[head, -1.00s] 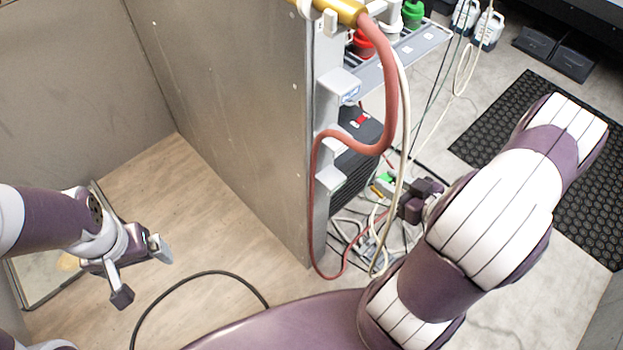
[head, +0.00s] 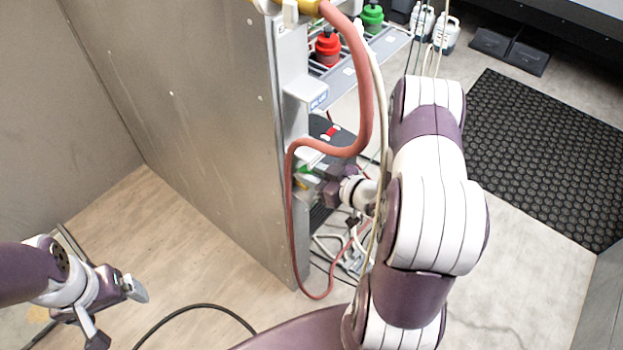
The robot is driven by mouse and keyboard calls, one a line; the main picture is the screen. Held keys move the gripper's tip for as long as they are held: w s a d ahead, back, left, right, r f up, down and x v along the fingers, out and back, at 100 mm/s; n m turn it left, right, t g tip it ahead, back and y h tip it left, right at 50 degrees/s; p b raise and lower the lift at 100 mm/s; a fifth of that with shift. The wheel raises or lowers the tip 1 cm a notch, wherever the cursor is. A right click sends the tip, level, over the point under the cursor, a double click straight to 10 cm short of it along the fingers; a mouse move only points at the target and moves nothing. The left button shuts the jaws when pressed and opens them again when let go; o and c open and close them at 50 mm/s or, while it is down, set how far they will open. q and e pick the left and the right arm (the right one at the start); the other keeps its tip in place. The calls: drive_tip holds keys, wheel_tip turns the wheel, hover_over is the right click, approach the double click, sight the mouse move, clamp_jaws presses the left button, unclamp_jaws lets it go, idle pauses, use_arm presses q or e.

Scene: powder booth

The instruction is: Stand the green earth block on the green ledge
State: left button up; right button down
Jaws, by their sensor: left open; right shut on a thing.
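My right gripper (head: 321,188) reaches in beside the equipment column, partly behind the red-brown hose. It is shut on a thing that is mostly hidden. I cannot tell whether the block is upright or touches anything. I cannot make out the green ledge for certain behind the hose. My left gripper (head: 119,315) is open and empty at the lower left, above the wooden floor.
The red-brown hose (head: 364,85) and pale cables hang close in front of the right gripper. A metal booth wall (head: 200,120) stands to the left. A shelf (head: 385,47) holds a red container (head: 327,46) and a green one (head: 372,17). A black mat (head: 545,150) lies at right.

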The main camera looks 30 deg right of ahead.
wheel_tip(320, 180, down, 2)
drive_tip(key=shift+f, duration=0.1)
drive_tip(key=shift+f, duration=0.1)
drive_tip(key=c, duration=0.8)
unclamp_jaws()
